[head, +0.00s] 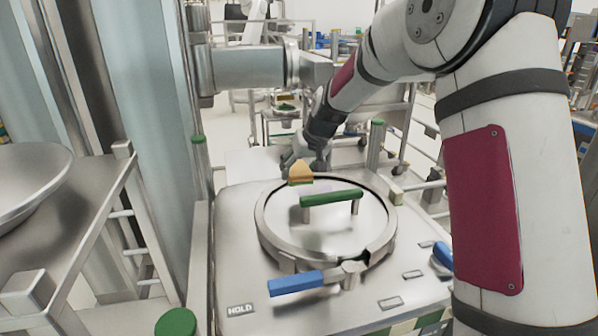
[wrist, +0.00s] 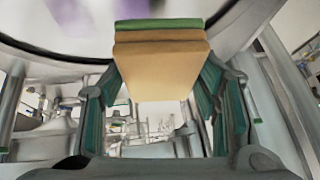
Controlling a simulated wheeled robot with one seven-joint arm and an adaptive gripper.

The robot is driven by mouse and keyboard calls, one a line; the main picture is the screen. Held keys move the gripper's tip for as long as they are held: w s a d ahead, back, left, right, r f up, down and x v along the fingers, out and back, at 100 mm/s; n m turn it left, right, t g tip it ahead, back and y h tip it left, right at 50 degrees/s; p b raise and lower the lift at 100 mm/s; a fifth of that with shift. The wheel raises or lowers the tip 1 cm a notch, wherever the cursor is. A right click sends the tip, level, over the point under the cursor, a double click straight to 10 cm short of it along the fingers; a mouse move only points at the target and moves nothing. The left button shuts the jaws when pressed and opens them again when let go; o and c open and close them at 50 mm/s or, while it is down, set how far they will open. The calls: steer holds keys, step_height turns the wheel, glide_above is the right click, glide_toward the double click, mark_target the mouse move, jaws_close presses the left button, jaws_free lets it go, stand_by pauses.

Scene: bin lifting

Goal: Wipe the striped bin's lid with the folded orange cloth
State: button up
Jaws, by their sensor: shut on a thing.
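The folded orange cloth (head: 300,172) is in my gripper (head: 306,162), at the back left of the lid in the head view. In the wrist view the cloth (wrist: 160,68) is a thick tan-orange pad with a green layer along its far edge, between the two fingers of my gripper (wrist: 160,95). The round metal lid (head: 330,228) has a green bar handle (head: 331,198) on posts. A faint purple patch lies behind the handle and shows in the wrist view as a purple smear (wrist: 145,28). I cannot tell whether the cloth touches the lid.
The lid sits in the bin's flat metal top (head: 235,265), striped at the lower front edge. A blue-handled latch (head: 296,282) sticks out at the front. Green-capped posts (head: 198,150) rise at the back. A metal table with a bowl (head: 30,180) stands at left.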

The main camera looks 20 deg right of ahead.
steer(key=shift+r, duration=0.15)
steer(key=shift+r+p, duration=0.3)
steer(key=shift+r, duration=1.1)
steer(key=shift+s+a, duration=0.1)
